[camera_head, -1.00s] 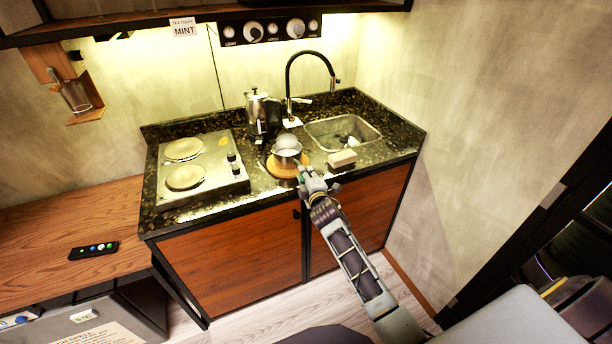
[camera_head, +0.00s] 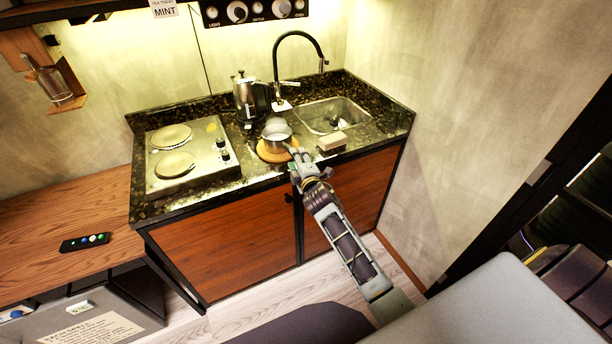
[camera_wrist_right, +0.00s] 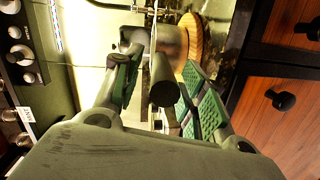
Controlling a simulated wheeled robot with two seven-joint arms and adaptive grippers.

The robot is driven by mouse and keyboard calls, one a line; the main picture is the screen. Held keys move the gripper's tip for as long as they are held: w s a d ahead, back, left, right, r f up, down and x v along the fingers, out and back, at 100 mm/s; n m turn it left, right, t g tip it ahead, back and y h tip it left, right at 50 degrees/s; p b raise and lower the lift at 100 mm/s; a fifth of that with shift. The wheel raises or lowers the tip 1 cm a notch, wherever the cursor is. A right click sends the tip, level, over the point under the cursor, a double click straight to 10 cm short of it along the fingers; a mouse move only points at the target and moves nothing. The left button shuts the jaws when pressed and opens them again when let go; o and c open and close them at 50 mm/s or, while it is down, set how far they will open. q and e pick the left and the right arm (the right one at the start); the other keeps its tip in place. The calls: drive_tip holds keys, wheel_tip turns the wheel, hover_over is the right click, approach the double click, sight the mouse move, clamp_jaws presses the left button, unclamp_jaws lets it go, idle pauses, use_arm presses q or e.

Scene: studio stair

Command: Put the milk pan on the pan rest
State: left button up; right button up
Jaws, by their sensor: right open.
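The milk pan (camera_head: 277,138), a small metal pot, stands upright on the round wooden pan rest (camera_head: 261,154) on the counter. In the right wrist view the pan (camera_wrist_right: 172,42) appears against the wooden disc (camera_wrist_right: 194,38), with its dark handle (camera_wrist_right: 163,90) pointing back towards the camera. My right gripper (camera_head: 296,160) is at the counter's front edge, just in front of the pan. Its open fingers (camera_wrist_right: 163,78) lie on both sides of the handle; I cannot tell whether they touch it. My left gripper is not in view.
A two-plate hob (camera_head: 188,152) is at the left. A kettle (camera_head: 246,100) stands behind the pan, near the black tap (camera_head: 277,62). A sink (camera_head: 330,114) and a pale block (camera_head: 332,141) are at the right. Free counter lies between hob and pan.

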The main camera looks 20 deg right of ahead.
drive_tip(key=s+a+r, duration=0.1)
drive_tip(key=s, duration=0.9)
drive_tip(key=shift+s+r+b, duration=0.2)
drive_tip(key=shift+s+b, duration=0.1)
drive_tip(key=shift+b, duration=0.15)
drive_tip(key=shift+a, duration=0.1)
idle(0.6)
drive_tip(key=s+a+f+m+g+y, duration=0.15)
drive_tip(key=s+f, duration=0.25)
drive_tip(key=f, duration=0.9)
drive_tip(key=s+f+m+g, duration=0.2)
drive_tip(key=s+f+g, duration=0.15)
drive_tip(key=f, duration=1.05)
drive_tip(key=s+a+f+m+g+y, duration=0.15)
drive_tip(key=s+f, duration=0.25)
drive_tip(key=f, duration=0.9)
drive_tip(key=s+d+f+m+g, duration=0.1)
drive_tip(key=s+f+m+g, duration=0.3)
drive_tip(key=s+f, duration=1.25)
drive_tip(key=s+d+f+m+g, duration=0.1)
drive_tip(key=s+f, duration=0.3)
drive_tip(key=s, duration=0.7)
drive_tip(key=s+d+f+m+g+h, duration=0.1)
drive_tip(key=s+f+g, duration=0.3)
drive_tip(key=s, duration=0.7)
drive_tip(key=shift+s+d+f+m, duration=0.15)
drive_tip(key=shift+s+d+m, duration=0.05)
drive_tip(key=shift+m, duration=0.4)
